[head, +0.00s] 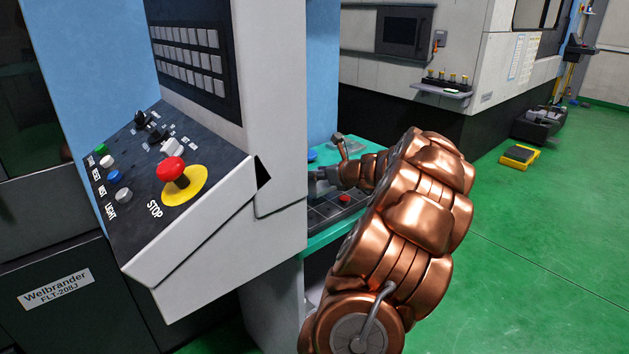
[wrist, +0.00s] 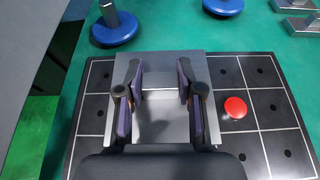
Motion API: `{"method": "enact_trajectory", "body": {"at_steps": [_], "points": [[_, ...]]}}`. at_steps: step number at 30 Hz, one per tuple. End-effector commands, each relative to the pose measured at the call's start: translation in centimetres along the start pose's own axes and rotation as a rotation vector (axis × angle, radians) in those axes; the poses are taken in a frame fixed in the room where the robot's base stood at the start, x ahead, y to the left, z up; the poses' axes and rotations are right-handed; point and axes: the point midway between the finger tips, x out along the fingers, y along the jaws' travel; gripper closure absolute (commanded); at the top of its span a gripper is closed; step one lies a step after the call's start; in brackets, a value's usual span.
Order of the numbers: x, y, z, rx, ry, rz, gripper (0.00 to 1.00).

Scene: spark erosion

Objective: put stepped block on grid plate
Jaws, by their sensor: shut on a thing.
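The stepped block (wrist: 165,125) is a grey metal piece with a raised middle, between the fingers of my gripper (wrist: 160,85) in the wrist view. My gripper is shut on it. The grid plate (wrist: 265,152) is dark with white lines and small holes, and lies under and around the block. I cannot tell whether the block touches the plate. In the head view the plate (head: 322,216) shows partly past the machine's panel, and the panel and my copper arm hide most of the block and gripper.
A red disc (wrist: 235,107) sits on the plate, right of the block. Two blue-based pieces (wrist: 115,31) (wrist: 223,6) and metal parts (wrist: 300,24) stand on the green table behind. The control panel (head: 215,225) with a red stop button (head: 171,169) stands close left of my arm.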

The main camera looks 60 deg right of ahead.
Motion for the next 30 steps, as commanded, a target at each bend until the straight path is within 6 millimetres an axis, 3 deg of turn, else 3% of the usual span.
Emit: {"method": "enact_trajectory", "body": {"at_steps": [11, 19, 30], "points": [[2.6, -0.5, 0.8, 0.000, 0.000, 0.002, 1.00], [3.8, -0.5, -2.2, 0.002, -0.001, 0.002, 1.00], [3.9, -0.5, -2.5, 0.001, -0.002, 0.001, 1.00]]}}
